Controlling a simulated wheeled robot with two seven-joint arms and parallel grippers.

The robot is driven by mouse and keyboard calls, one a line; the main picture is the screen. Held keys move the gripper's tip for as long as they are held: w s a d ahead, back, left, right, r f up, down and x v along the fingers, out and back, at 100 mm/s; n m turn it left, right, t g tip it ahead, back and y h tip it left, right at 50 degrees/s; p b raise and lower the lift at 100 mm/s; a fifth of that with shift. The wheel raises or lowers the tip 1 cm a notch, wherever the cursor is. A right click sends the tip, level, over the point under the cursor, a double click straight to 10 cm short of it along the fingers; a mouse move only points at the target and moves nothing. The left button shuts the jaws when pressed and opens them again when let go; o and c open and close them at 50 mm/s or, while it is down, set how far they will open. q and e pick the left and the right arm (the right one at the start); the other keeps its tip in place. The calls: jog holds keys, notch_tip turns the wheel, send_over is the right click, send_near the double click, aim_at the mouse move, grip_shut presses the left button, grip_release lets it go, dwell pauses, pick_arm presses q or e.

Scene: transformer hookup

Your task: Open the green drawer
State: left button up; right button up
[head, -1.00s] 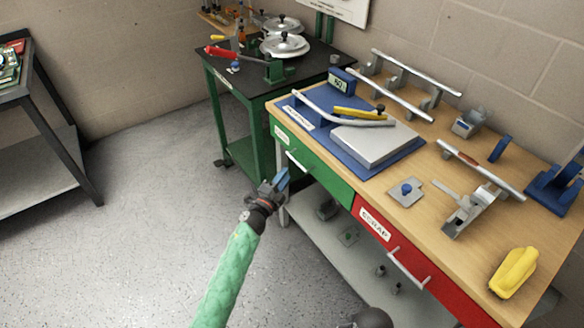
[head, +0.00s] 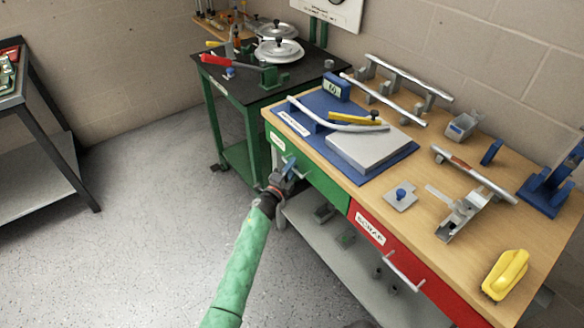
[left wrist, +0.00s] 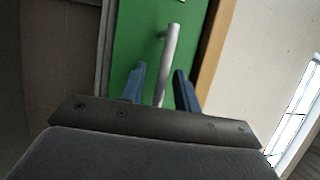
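The green drawer (head: 325,187) is at the left end of the wooden bench's front and looks shut. My left gripper (head: 287,164) is at the drawer front, over its handle. In the left wrist view the green drawer front (left wrist: 137,40) carries a silver bar handle (left wrist: 171,60). The left gripper's blue fingers (left wrist: 160,80) are open, one on each side of the bar, with gaps between. The handle's lower end is hidden behind the gripper body. My right gripper is not in view.
A red drawer labelled SCRAP (head: 440,275) with a silver handle is right of the green one. A grey lower shelf (head: 330,243) lies below. A green-framed table (head: 225,120) stands behind left. The floor (head: 140,220) at left is clear.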

pick_arm(q)
grip_shut()
jog(key=shift+s+a, duration=0.1)
jog(key=s+a, duration=0.8)
jog(key=a, duration=0.4)
jog(key=s+a, duration=0.9)
jog(key=a, duration=0.2)
jog(key=shift+a, duration=0.35)
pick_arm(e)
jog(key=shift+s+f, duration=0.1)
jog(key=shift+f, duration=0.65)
pick_arm(q)
jog(key=shift+s, duration=0.1)
